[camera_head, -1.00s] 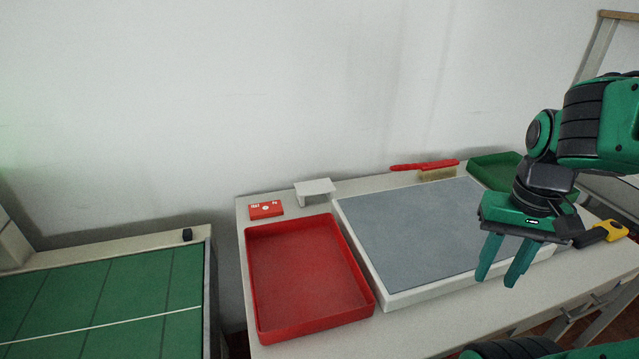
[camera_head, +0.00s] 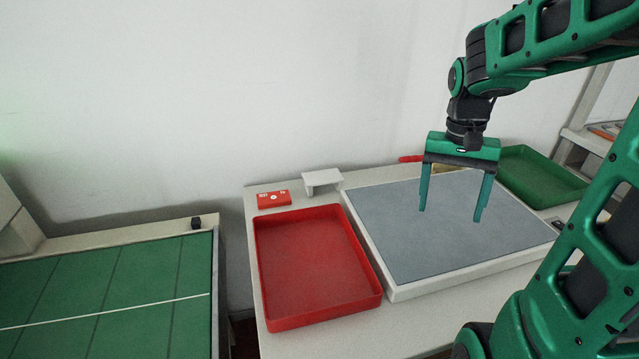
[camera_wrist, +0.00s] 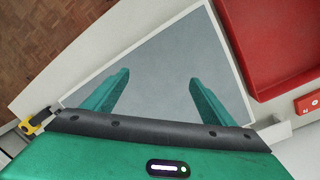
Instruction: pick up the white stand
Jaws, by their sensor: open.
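The white stand (camera_head: 322,179) is a small bench-shaped piece at the back of the table, against the wall, behind the red tray. In the wrist view a pale piece (camera_wrist: 274,134) at the right, partly hidden by my gripper, may be the stand. My gripper (camera_head: 449,214) is open and empty, fingers pointing down above the grey mat. It is well to the right of the stand and apart from it. In the wrist view my gripper's two fingers (camera_wrist: 152,95) are spread over the mat.
A red tray (camera_head: 266,285) stands left of the white-framed grey mat (camera_head: 400,255). A red box (camera_head: 273,199) sits left of the stand. A red-handled brush (camera_head: 411,158) and a green tray (camera_head: 540,178) are at the back right. A green-topped table (camera_head: 120,290) stands apart at the left.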

